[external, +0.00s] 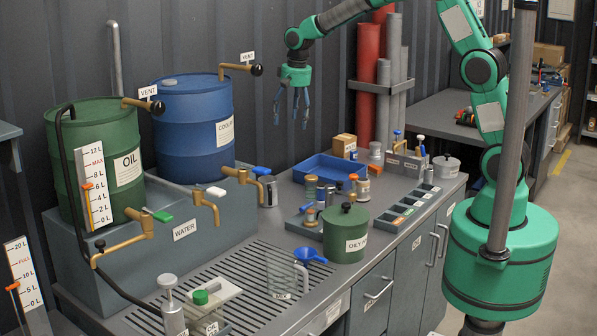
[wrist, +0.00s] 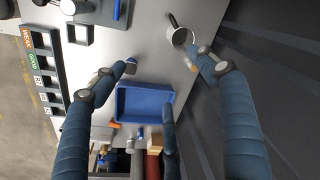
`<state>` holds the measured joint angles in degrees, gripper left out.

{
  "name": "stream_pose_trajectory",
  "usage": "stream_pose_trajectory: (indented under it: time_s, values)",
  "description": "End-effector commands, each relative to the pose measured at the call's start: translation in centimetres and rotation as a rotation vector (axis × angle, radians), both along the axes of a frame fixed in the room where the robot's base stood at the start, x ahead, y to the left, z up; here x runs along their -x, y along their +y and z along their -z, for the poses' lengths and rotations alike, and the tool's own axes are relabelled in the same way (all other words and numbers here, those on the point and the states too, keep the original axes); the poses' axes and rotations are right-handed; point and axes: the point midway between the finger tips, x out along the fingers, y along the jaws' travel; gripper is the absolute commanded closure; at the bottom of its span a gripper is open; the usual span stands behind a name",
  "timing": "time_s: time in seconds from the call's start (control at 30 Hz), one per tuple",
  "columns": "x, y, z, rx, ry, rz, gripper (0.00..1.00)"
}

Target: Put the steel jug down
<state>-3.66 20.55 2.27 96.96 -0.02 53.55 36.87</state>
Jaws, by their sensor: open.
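The steel jug (wrist: 180,36) shows in the wrist view as a round, open metal vessel with a dark handle, near the top right of the grey bench. It appears to stand upright on the bench. In the external view a small steel vessel (external: 268,192) beside the blue-handled tap looks like the same jug, partly hidden. My gripper (external: 291,110) hangs fingers down, high above the bench in the external view. In the wrist view its fingers (wrist: 160,62) are spread with nothing between them. The right fingertip overlaps the jug's edge in the picture only.
A blue tray (external: 322,172) lies on the bench, also in the wrist view (wrist: 120,105). Green oil drum (external: 97,160) and blue coolant drum (external: 193,125) stand at left with protruding taps. A green oily pot (external: 345,235) and small bottles crowd the middle. A slatted drain (external: 225,290) lies in front.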

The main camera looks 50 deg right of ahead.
Motion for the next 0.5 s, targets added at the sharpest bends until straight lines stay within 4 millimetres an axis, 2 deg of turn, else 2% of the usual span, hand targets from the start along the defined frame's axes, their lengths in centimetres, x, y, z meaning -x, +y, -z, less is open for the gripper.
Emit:
stream_pose_trajectory:
  time_s: [0.03, 0.2, 0.5]
  values:
    - [1.2, -0.2, -1.5, 0.001, -0.014, -0.013, 0.28]
    - [5.1, -0.9, -5.3, 0.008, -0.050, -0.068, 0.28]
    - [12.5, -1.9, -10.8, 0.026, -0.114, -0.165, 0.28]
